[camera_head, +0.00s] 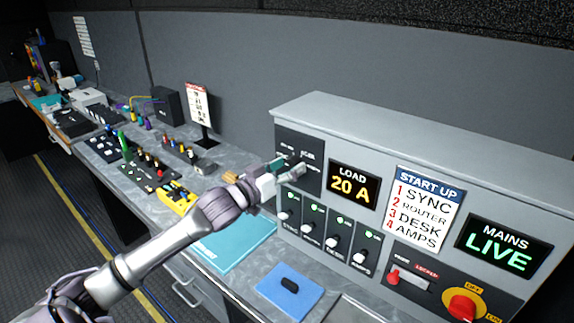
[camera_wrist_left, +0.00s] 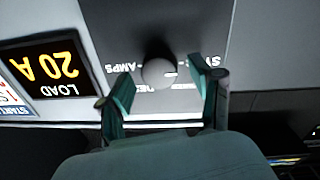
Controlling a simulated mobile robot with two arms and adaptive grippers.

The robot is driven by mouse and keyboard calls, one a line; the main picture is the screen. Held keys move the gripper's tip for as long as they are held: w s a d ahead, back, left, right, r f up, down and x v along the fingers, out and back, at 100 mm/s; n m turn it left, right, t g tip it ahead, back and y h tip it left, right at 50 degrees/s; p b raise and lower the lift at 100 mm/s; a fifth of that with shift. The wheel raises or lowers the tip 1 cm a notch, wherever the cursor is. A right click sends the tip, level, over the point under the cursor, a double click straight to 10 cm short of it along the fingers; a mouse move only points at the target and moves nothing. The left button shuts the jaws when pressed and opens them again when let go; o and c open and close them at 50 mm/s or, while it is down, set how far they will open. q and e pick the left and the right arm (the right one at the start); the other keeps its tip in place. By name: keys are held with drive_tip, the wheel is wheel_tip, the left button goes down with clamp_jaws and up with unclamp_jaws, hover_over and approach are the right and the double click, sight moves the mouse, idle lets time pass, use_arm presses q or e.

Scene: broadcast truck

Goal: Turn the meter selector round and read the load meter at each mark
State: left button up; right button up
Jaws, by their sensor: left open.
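The meter selector is a round, pale knob (camera_wrist_left: 159,73) on a dark panel (camera_head: 311,178), ringed by white labels. The labels look upside down in the left wrist view and are partly hidden by the fingers; AMPS is legible. A small pale line on the knob points right in that view. The load meter (camera_head: 353,185) reads 20 A in yellow, and it also shows upside down in the left wrist view (camera_wrist_left: 43,68). My left gripper (camera_head: 289,168) is open at the selector, its green fingers on either side of the knob. Contact cannot be told. My right gripper is out of view.
Below the meter are several switches with green lamps (camera_head: 344,219). Right of it are a START UP card (camera_head: 428,208), a MAINS LIVE display (camera_head: 504,246) and a red rotary switch (camera_head: 463,305). A blue pad (camera_head: 290,291) and a yellow device (camera_head: 177,197) lie on the counter.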

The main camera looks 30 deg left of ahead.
use_arm(q)
drive_tip(key=c, duration=1.2)
drive_tip(key=shift+o, duration=0.2)
drive_tip(key=shift+m, duration=0.3)
drive_tip(key=shift+r+m+p, duration=0.1)
drive_tip(key=shift+m+p, duration=0.25)
drive_tip(key=shift+m, duration=0.15)
drive_tip(key=m+p, duration=0.1)
drive_tip(key=m, duration=0.5)
drive_tip(key=shift+m+p, duration=0.35)
drive_tip(key=shift+m, duration=0.05)
drive_tip(key=shift+d+m, duration=0.1)
drive_tip(key=shift+m, duration=1.4)
